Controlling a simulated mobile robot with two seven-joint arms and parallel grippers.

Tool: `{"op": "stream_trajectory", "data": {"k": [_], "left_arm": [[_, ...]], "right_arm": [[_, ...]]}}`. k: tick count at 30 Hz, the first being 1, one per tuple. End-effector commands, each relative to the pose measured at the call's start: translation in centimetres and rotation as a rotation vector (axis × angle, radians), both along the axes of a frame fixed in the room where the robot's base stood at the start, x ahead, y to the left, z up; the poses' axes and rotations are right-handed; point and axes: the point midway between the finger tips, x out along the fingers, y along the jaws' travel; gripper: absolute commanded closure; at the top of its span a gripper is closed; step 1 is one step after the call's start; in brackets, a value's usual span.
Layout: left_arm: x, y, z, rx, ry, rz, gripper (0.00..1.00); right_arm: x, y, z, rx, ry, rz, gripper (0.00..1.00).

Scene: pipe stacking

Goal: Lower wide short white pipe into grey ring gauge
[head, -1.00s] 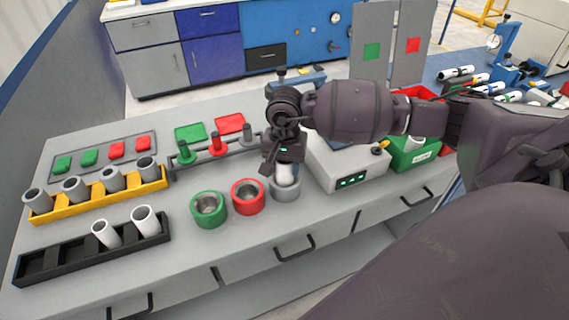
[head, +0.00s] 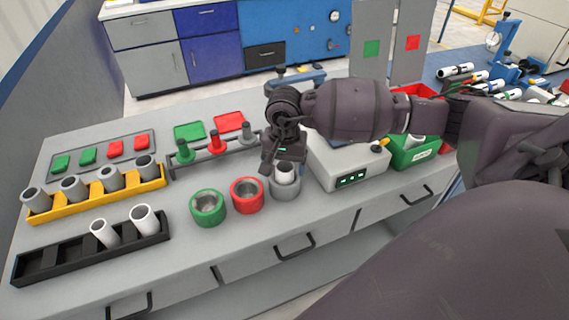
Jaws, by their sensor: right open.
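The white pipe (head: 286,172) stands in the grey ring gauge (head: 285,188), with its upper part showing above the rim. My right gripper (head: 276,168) is open just above and beside the pipe's top, partly hiding it. I cannot tell whether a finger still touches the pipe. The ring gauge sits on the grey bench, right of the red ring gauge (head: 247,194) and the green ring gauge (head: 208,207). My left gripper is not in view.
A black rack (head: 60,262) holds two white pipes (head: 144,219) at the left. A yellow rack (head: 97,196) holds several grey pipes. A rail with green, red and grey pegs (head: 216,144) stands behind the gauges. A grey box (head: 350,178) is close on the right.

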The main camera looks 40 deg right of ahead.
Motion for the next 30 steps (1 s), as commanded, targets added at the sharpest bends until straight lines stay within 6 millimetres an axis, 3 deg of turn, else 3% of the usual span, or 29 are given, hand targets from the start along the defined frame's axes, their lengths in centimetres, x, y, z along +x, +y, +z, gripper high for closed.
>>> {"op": "stream_trajectory", "data": {"k": [10, 21, 30], "left_arm": [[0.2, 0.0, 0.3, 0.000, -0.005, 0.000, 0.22], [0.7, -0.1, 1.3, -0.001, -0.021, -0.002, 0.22], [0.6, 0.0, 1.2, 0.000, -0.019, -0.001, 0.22]], "right_arm": [[0.0, 0.0, 0.2, 0.000, -0.001, 0.000, 0.22], [0.1, -0.1, 7.2, -0.002, -0.006, 0.001, 0.22], [0.0, 0.0, 10.4, -0.001, -0.002, -0.001, 0.22]]}}
